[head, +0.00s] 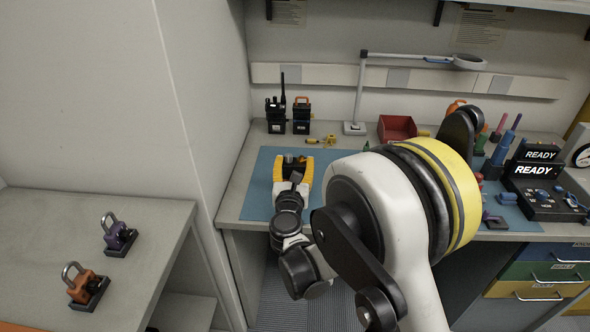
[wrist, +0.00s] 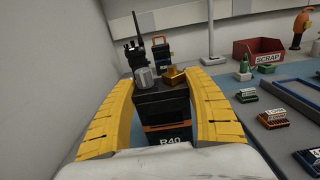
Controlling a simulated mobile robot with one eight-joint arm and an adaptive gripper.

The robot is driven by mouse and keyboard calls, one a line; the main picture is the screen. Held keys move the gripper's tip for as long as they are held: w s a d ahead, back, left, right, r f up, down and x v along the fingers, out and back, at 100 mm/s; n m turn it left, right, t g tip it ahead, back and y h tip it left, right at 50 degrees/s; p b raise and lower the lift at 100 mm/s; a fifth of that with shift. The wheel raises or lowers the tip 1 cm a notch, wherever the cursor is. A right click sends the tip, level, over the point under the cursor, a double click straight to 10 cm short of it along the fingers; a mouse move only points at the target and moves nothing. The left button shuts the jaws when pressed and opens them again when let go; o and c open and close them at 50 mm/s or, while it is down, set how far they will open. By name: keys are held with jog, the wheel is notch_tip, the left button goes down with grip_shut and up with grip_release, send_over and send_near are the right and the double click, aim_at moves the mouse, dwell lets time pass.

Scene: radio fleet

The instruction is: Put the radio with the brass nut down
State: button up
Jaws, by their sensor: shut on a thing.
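My gripper (head: 293,168) is over the left part of the blue mat (head: 258,185) on the bench. In the wrist view its two yellow fingers (wrist: 163,84) are shut on a dark radio (wrist: 164,108) marked R40, one on each side. The radio looks upright. On its top are a brass nut (wrist: 173,77) at the right and a silver knob (wrist: 146,78) at the left. Its lower part is hidden by my gripper, and I cannot tell whether it touches the mat.
Behind stand a black radio with an antenna (head: 275,115) and one with an orange top (head: 301,116). A lamp (head: 355,127), a red scrap bin (head: 396,127) and a READY unit (head: 540,180) stand further right. A wall is close on the left.

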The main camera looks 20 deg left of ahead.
jog(key=shift+f, duration=0.15)
jog(key=shift+f, duration=0.1)
jog(key=o, duration=1.4)
